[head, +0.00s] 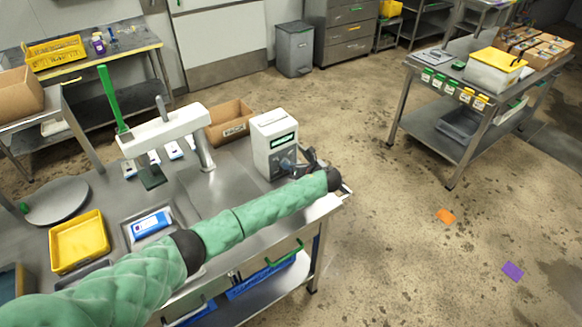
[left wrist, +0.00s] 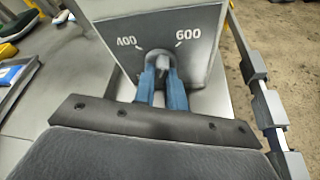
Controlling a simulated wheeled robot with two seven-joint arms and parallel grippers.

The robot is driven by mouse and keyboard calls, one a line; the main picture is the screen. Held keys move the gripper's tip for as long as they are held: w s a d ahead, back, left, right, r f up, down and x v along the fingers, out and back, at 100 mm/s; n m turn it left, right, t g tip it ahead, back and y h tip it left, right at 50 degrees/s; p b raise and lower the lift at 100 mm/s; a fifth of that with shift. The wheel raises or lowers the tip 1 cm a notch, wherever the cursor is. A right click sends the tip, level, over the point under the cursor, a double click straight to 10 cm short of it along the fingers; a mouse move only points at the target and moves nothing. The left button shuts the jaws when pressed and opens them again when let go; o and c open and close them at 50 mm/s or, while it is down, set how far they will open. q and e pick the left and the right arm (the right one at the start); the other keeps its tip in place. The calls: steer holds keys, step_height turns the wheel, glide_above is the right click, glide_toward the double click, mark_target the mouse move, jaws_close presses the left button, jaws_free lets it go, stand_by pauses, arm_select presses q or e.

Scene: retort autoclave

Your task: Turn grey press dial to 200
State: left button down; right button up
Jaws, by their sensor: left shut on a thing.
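The white control box (head: 275,145) with a small green display (head: 283,141) stands at the right end of the steel table. The grey dial (left wrist: 162,63) sits on its front face, with the marks 400 and 600 printed to its upper left and upper right in the left wrist view. The 200 mark does not show, and I cannot tell where the dial points. My left gripper (left wrist: 163,88) has its two blue fingers shut on the dial, one on each side. In the head view the left gripper (head: 290,165) is at the box's front. My right gripper is not in view.
A press with a green lever (head: 110,97) stands left of the box, and a cardboard box (head: 230,122) is behind it. A yellow tray (head: 78,240) and a blue-and-white packet (head: 150,224) lie at the left.

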arm_select(q)
steer(key=shift+n+h, duration=0.3)
steer(key=shift+n, duration=0.3)
steer(key=shift+s+r+t, duration=0.1)
steer(key=shift+t, duration=0.2)
steer(key=shift+n, duration=0.3)
steer(key=c, duration=1.4)
jaws_free()
steer(key=shift+c, duration=0.2)
steer(key=shift+s+d, duration=0.1)
